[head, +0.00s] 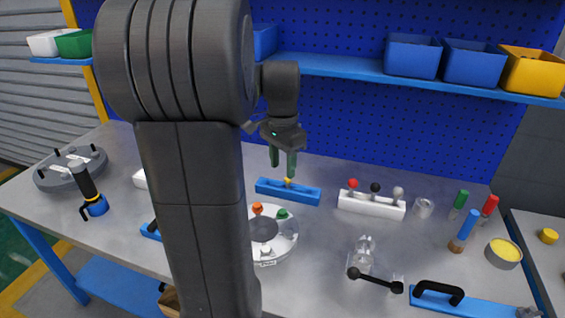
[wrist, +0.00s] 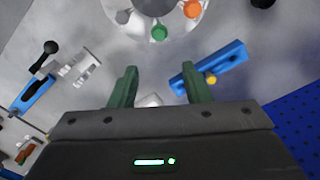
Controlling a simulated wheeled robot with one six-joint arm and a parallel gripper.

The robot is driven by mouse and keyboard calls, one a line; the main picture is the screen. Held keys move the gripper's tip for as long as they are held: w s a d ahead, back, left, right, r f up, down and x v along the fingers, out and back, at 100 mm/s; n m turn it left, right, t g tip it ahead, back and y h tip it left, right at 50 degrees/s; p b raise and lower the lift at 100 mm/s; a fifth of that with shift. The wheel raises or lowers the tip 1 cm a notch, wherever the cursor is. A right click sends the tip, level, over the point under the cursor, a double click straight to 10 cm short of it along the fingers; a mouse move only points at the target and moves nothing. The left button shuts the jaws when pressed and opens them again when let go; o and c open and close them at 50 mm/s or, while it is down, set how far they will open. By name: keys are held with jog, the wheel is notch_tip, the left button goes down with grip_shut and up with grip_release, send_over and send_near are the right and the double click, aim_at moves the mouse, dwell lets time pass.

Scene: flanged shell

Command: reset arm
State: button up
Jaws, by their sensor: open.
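My gripper (head: 283,163) hangs above the workbench with its green fingers pointing down. In the head view it is over the blue block with a yellow knob (head: 288,190). In the wrist view my gripper (wrist: 157,88) has its fingers apart with nothing held between them. The blue block (wrist: 212,68) shows there beyond the right finger. The round white flanged shell with coloured knobs (head: 270,236) is on the bench in front, partly hidden by my arm.
A white block with red, black and grey knobs (head: 372,205) stands to the right. Coloured-handled tools (head: 468,225) and a yellow-filled cup (head: 503,253) are farther right. A blue shelf with bins (head: 412,56) runs behind.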

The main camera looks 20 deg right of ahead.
aim_at(282, 211)
jog(key=shift+f, duration=0.1)
notch_tip(282, 211, down, 14)
jog(key=shift+r, duration=0.1)
dwell(0.6)
jog(key=shift+r, duration=0.15)
jog(key=shift+s+f, duration=0.1)
jog(key=shift+f, duration=0.25)
jog(key=shift+r+n, duration=0.15)
jog(key=shift+n, duration=0.35)
jog(key=shift+r+n, duration=0.1)
jog(key=shift+n, duration=0.7)
jog(key=n, duration=1.7)
dwell(0.5)
